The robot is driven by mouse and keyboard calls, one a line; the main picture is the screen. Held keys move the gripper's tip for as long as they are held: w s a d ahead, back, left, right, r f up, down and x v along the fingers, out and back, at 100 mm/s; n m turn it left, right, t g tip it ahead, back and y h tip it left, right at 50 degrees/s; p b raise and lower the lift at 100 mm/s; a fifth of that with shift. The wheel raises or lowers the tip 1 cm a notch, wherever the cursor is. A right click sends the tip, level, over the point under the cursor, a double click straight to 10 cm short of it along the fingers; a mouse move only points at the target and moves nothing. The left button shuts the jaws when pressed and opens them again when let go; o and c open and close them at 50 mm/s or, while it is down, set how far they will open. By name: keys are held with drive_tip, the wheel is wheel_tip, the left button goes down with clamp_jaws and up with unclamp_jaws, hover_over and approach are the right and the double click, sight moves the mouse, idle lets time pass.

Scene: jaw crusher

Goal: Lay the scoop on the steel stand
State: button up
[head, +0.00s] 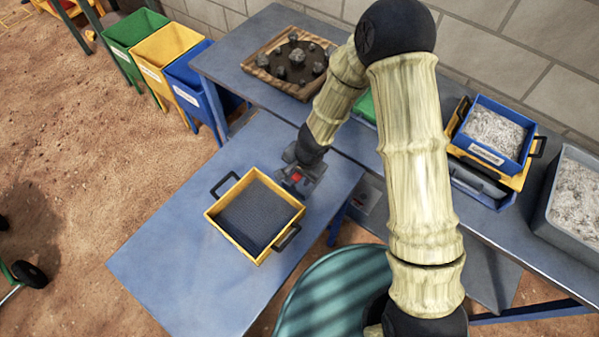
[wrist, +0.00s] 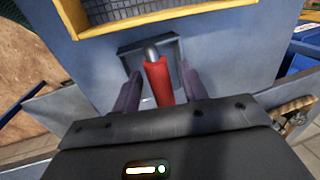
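The scoop's red handle (wrist: 158,82) with a grey neck lies between the two fingers of my gripper (wrist: 160,84) in the wrist view. Narrow gaps show on both sides of the handle, so the fingers look open around it. A dark grey squarish frame shape (wrist: 134,50) is just beyond the handle; I cannot tell whether it is the scoop's pan or part of the stand. In the head view my gripper (head: 297,178) is low over the blue table, with a bit of red (head: 296,177) at it. I cannot clearly make out the steel stand.
A yellow-framed sieve (head: 215,212) with black handles sits close left of my gripper on the blue table (head: 170,265). A wooden tray of rocks (head: 262,72) stands behind. Bins of pale gravel (head: 497,140) stand at right. The table's front left is clear.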

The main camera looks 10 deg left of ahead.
drive_tip(key=p+v, duration=0.8)
drive_tip(key=v, duration=0.4)
drive_tip(key=shift+p, duration=0.4)
drive_tip(key=shift+r, duration=0.15)
drive_tip(key=w+d+r+n+t, duration=0.1)
drive_tip(key=w+d+r+n, duration=0.1)
drive_tip(key=d+r, duration=0.8)
drive_tip(key=s+d+r+n+h, duration=0.1)
drive_tip(key=s+d+r, duration=0.2)
drive_tip(key=d, duration=0.4)
drive_tip(key=s+d+r+n+h, duration=0.1)
drive_tip(key=s+d+r, duration=0.2)
drive_tip(key=d+r, duration=0.2)
drive_tip(key=d, duration=0.2)
drive_tip(key=shift+d+t, duration=0.3)
